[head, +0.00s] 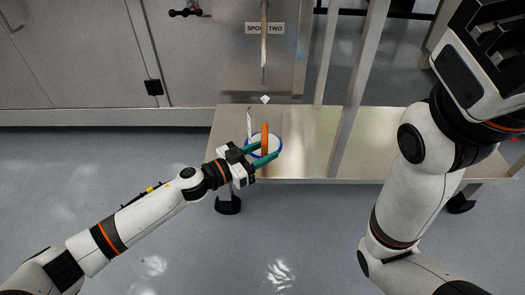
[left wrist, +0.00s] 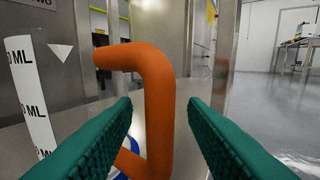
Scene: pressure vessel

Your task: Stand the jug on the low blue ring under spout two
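The jug shows mainly as its orange handle (head: 265,138) and a white scale strip (head: 249,122); its body seems see-through. It looks upright at the blue ring (head: 281,146) on the metal shelf, below the spout two sign (head: 264,28). I cannot tell how exactly it is centred on the ring. In the left wrist view the bent orange handle (left wrist: 159,105) stands between the green fingers, with a gap on each side. My left gripper (head: 268,152) is open around the handle. The ML strip (left wrist: 31,95) is at the left.
The metal shelf (head: 300,160) has free room right of the ring. Upright metal posts (head: 345,120) rise through its middle. My right arm fills the right side.

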